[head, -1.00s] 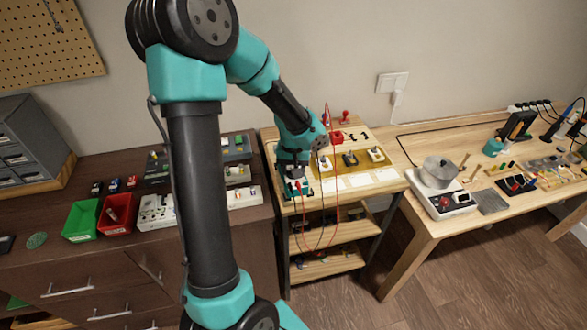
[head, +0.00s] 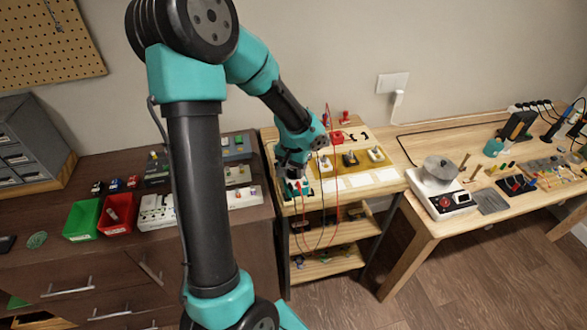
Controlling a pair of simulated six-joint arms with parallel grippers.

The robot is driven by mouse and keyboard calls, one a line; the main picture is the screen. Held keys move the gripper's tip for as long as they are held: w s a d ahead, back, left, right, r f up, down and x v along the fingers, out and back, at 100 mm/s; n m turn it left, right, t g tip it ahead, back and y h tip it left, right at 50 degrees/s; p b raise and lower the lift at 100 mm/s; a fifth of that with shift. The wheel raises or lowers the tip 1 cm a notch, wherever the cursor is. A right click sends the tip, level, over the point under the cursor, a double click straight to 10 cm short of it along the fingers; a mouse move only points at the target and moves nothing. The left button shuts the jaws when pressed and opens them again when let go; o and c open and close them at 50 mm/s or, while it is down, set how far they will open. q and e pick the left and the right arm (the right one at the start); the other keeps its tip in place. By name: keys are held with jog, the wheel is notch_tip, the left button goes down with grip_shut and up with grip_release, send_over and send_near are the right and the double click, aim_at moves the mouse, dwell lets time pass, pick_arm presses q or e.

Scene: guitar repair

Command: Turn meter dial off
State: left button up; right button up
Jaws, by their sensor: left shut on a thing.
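The meter (head: 299,188) is a small teal-edged device lying at the left front of the light wooden cart top. Red and dark leads run from it and hang over the cart's front edge. My left gripper (head: 291,173) points down onto the meter and is shut at its dial. The dial itself is hidden by the gripper, so its setting cannot be read. My right gripper is not in view.
The wooden cart (head: 345,197) also holds a yellow mat with guitar parts and white cards. A dark cabinet with a green bin (head: 82,220) and red bin (head: 117,213) stands left. A workbench with a pot (head: 440,169) stands right.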

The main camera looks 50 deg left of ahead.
aim_at(293, 171)
pick_arm(q)
jog(key=m, duration=0.4)
jog(key=shift+a+m, duration=0.1)
jog(key=shift+m, duration=0.2)
jog(key=m, duration=0.4)
jog(key=shift+a+m, duration=0.1)
jog(key=shift+m, duration=0.3)
jog(key=o, duration=0.9)
jog(key=shift+r, duration=4.05)
